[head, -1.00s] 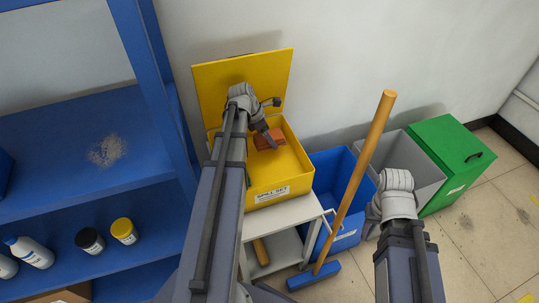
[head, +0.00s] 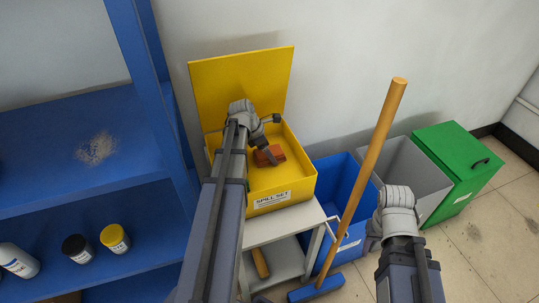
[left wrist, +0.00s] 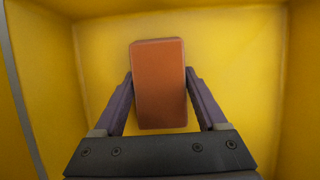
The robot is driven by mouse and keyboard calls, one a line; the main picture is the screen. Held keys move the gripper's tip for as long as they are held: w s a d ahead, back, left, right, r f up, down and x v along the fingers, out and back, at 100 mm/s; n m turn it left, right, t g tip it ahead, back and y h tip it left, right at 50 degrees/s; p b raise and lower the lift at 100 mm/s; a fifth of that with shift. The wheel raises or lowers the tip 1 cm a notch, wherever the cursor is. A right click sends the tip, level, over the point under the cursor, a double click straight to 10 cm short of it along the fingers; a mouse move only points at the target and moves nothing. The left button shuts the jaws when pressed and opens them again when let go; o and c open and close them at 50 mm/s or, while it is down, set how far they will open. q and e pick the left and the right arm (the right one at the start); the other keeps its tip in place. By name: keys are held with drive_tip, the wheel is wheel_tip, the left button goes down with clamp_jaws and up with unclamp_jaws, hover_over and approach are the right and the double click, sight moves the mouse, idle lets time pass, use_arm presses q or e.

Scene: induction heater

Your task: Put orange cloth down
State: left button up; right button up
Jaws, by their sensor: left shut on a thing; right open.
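The orange cloth (head: 269,155) is a folded, block-like piece inside the open yellow spill set box (head: 308,185). My left gripper (left wrist: 160,90) is shut on it, with one finger along each long side. In the left wrist view the cloth (left wrist: 159,84) stands out against the yellow inside of the box. I cannot tell whether the cloth touches the box floor. In the head view my left wrist partly hides the gripper. My right gripper (head: 373,236) is open, mostly hidden by its own wrist, near the blue bin.
The box stands on a white cart (head: 285,228), its yellow lid (head: 240,78) raised behind. Right of it are a blue bin (head: 337,178), a broom (head: 372,160), a grey bin (head: 405,170) and a green bin (head: 450,165). A blue shelf (head: 60,135) with bottles is at left.

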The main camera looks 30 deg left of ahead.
use_arm(q)
drive_tip(key=shift+f, duration=0.15)
drive_tip(key=shift+f, duration=0.15)
drive_tip(key=o, duration=0.9)
drive_tip(key=shift+c, duration=0.2)
drive_tip(key=shift+o, duration=1.3)
drive_tip(key=shift+s, duration=0.1)
drive_tip(key=shift+d, duration=0.1)
